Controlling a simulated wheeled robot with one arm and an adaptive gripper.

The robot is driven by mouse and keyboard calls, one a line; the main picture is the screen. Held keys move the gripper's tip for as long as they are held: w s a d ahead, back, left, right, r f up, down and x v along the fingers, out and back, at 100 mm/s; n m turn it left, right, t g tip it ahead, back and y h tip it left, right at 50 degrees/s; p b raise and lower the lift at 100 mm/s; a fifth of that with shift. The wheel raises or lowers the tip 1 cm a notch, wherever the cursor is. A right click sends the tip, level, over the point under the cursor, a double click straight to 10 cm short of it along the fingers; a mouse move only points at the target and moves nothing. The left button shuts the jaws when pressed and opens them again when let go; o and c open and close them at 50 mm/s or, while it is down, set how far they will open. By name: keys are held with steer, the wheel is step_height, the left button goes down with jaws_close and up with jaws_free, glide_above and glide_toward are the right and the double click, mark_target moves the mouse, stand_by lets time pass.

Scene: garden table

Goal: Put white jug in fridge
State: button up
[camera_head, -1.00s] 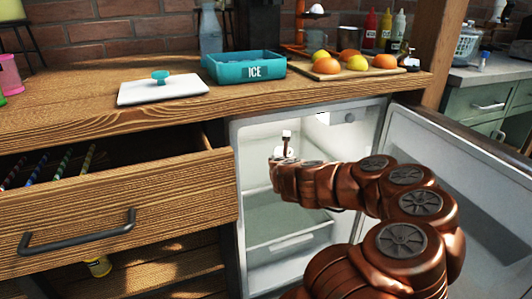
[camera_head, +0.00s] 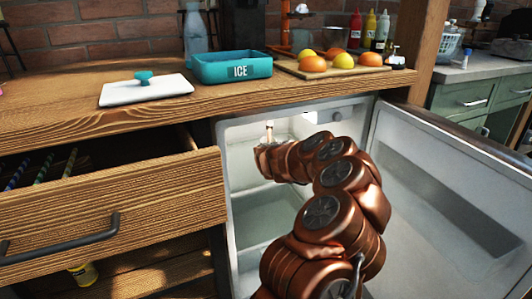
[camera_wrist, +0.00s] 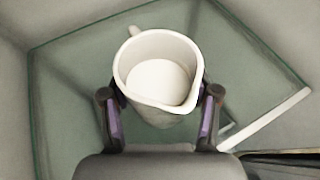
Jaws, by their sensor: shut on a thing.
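The white jug (camera_wrist: 158,82) sits between the two fingers of my gripper (camera_wrist: 160,96) in the wrist view. The fingers press on its sides, its spout faces the palm and its handle points away at the upper left. Its inside looks empty. Below it is the glass shelf (camera_wrist: 70,100) of the fridge; whether the jug touches the shelf I cannot tell. In the head view my arm reaches into the open fridge (camera_head: 240,205), and the jug is hidden there behind my arm.
The fridge door (camera_head: 440,190) stands open to the right. An open drawer (camera_head: 110,205) juts out at the left. On the counter above are a white lidded board (camera_head: 147,92), a teal ICE box (camera_head: 231,70) and a wooden board (camera_head: 330,74) with several fruits.

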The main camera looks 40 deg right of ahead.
mark_target(266, 142)
steer(key=shift+w+d+f+b, duration=0.1)
steer(key=shift+w+d+b, duration=0.05)
steer(key=shift+w+d, duration=0.95)
steer(key=shift+w+d+f+b, duration=0.1)
steer(key=shift+w+d+b, duration=0.05)
steer(key=shift+w+d, duration=0.95)
steer(key=shift+w+a+f+b, duration=0.15)
steer(key=shift+f+b, duration=0.5)
steer(key=shift+f, duration=0.3)
steer(key=shift+w+a+f+b, duration=0.15)
steer(key=shift+f+b, duration=0.45)
steer(key=shift+f, duration=0.3)
steer(key=shift+f, duration=0.1)
steer(key=o, duration=1.4)
steer(key=shift+d, duration=0.1)
steer(key=shift+r, duration=0.2)
steer(key=shift+s+a+r, duration=0.3)
steer(key=shift+s+a, duration=0.1)
steer(key=shift+p+v, duration=1.5)
steer(key=shift+v, duration=3.9)
steer(key=shift+f, duration=0.2)
